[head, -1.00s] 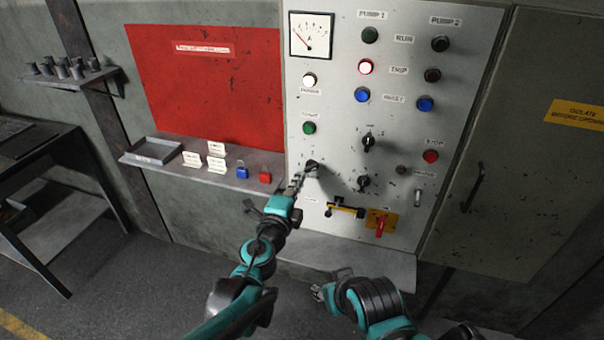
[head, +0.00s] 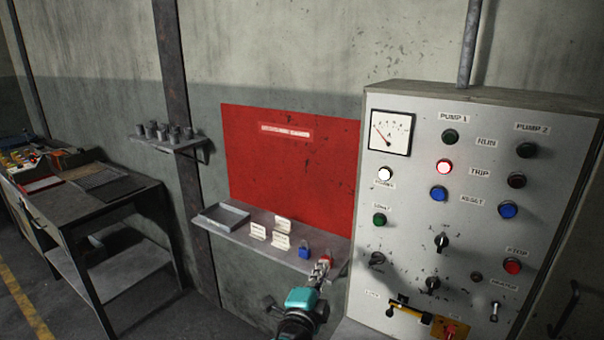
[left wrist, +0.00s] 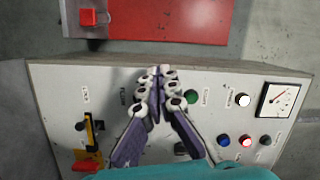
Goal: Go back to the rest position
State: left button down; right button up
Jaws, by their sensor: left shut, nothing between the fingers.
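My left gripper (head: 320,272) is low in the head view, in front of the shelf's right end, left of the control panel (head: 470,130). Its fingers are shut and hold nothing. In the left wrist view the closed fingers (left wrist: 158,75) stand out over the panel (left wrist: 225,85), which appears turned sideways. The fingertips overlap the red padlock (head: 327,256) in the head view; whether they touch it I cannot tell. My right gripper is not in either view.
The grey shelf (head: 222,228) carries a tray, white cards and a blue padlock (head: 304,252). A red board (head: 290,170) hangs above. A workbench (head: 105,215) stands at left. The panel has a yellow-and-black handle (head: 408,309) and a lit red lamp (head: 444,167).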

pick_arm(q)
jog(key=s+a+f+n+g+y, duration=0.1)
jog(key=s+a+n+y, duration=0.2)
jog(key=a, duration=0.4)
jog(key=s+a+f+n+g+y, duration=0.1)
jog(key=a+n+y, duration=0.1)
jog(key=a+n, duration=0.4)
jog(key=s+a+f+n+g+y, duration=0.1)
jog(key=s+a+n+y, duration=0.15)
jog(key=a, duration=0.55)
jog(key=s+a+f+n+g, duration=0.2)
jog(key=s+f+n+g, duration=0.1)
jog(key=s, duration=0.5)
jog(key=s+a+f+n+g+h, duration=0.1)
jog(key=s+a+f+n+g, duration=0.1)
jog(key=s+f, duration=0.6)
jog(key=n+g, duration=0.1)
jog(key=n, duration=0.1)
jog(key=shift+s+n+g, duration=0.25)
jog(key=shift+n+g, duration=0.05)
jog(key=shift+n, duration=0.05)
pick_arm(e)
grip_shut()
pick_arm(q)
jog(key=shift+f, duration=0.1)
